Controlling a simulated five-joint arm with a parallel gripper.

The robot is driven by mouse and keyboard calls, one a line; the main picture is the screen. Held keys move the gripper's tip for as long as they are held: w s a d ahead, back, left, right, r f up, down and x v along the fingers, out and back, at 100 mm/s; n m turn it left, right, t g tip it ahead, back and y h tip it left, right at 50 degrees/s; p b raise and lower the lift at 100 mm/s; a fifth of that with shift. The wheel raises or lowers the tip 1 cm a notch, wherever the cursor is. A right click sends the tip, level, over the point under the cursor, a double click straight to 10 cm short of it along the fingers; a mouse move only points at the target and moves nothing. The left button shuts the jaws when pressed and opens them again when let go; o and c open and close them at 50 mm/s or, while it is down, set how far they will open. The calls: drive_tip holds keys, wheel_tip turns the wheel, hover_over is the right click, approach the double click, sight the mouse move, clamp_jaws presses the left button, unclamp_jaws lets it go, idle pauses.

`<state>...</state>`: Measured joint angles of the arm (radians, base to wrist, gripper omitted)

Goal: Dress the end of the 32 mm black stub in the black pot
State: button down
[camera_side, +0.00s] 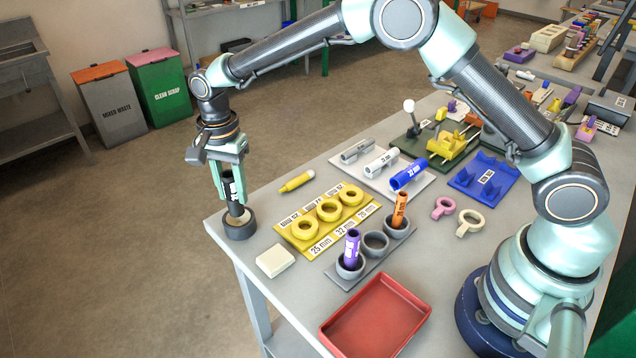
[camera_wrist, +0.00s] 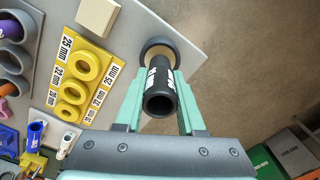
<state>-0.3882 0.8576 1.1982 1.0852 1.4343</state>
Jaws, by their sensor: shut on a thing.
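My gripper (camera_side: 229,180) is shut on the black stub (camera_side: 233,203), which has a white printed label, at the table's near-left corner. The stub stands nearly upright, its lower end at the mouth of the black pot (camera_side: 240,230). I cannot tell how deep it reaches or whether it touches inside. In the wrist view my gripper's fingers (camera_wrist: 160,78) flank the stub (camera_wrist: 159,103), and its open upper bore faces the camera. Behind it the black pot (camera_wrist: 149,43) shows a dark rim and a tan inside, partly hidden by the stub.
A cream block (camera_side: 275,261) lies near the pot. A yellow plate (camera_side: 301,243) with several rings, a grey holder (camera_side: 345,283) with purple and orange stubs, and a red tray (camera_side: 332,335) lie right of it. The table edge runs close beside the pot.

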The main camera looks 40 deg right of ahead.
drive_tip(key=shift+f, duration=1.3)
idle(0.9)
